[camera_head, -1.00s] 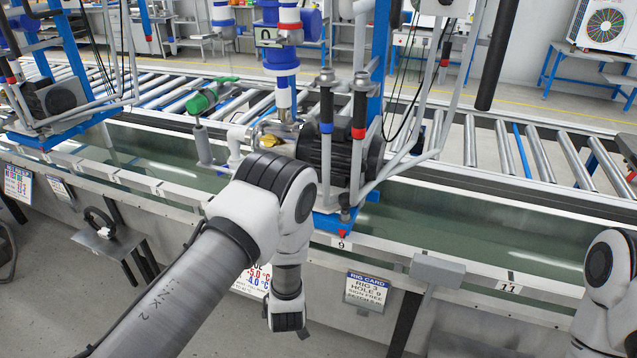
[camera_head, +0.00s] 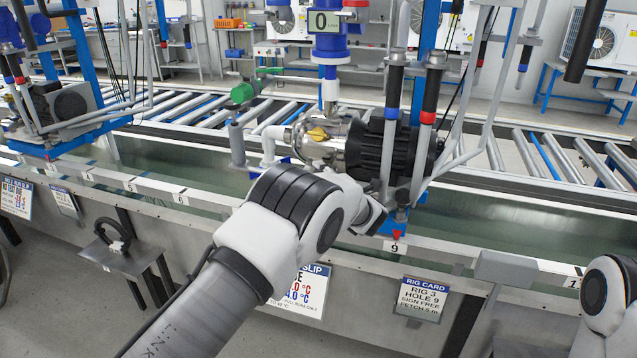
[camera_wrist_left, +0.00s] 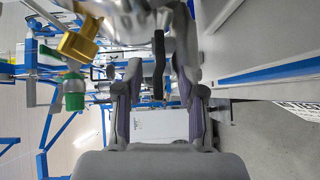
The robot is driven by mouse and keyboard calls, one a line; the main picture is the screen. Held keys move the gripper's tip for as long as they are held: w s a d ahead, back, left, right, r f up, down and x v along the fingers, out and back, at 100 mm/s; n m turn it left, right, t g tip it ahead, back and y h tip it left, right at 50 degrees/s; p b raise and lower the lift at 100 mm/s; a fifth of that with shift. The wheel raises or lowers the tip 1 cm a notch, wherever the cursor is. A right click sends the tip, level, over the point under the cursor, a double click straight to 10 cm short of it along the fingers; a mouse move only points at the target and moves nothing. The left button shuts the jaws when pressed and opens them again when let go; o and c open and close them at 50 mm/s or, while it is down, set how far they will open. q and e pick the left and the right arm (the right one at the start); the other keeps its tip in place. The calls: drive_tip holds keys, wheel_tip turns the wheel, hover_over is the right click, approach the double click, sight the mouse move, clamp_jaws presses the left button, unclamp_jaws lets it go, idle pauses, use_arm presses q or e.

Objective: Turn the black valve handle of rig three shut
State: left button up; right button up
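Rig three stands at the tank, with its black pump motor (camera_head: 384,150), steel pump body (camera_head: 325,150) and a blue foot at hole 9. My left arm reaches in front of it, and its wrist hides the left gripper's fingers in the head view. In the left wrist view my left gripper (camera_wrist_left: 162,88) is open, with its two fingers apart. A black handle (camera_wrist_left: 158,62) stands upright in the picture between the fingers, with gaps showing on both sides. My right gripper is out of view; only my right arm shows at the right edge.
A brass-yellow fitting (camera_wrist_left: 78,44) and a green one (camera_wrist_left: 74,92) lie left of the fingers. The rig card (camera_head: 422,297) hangs on the tank front. Another rig stands at left; a black-handled plate (camera_head: 113,245) juts out below it.

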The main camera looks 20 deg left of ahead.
use_arm(q)
drive_tip(key=shift+w+a, duration=0.45)
clamp_jaws()
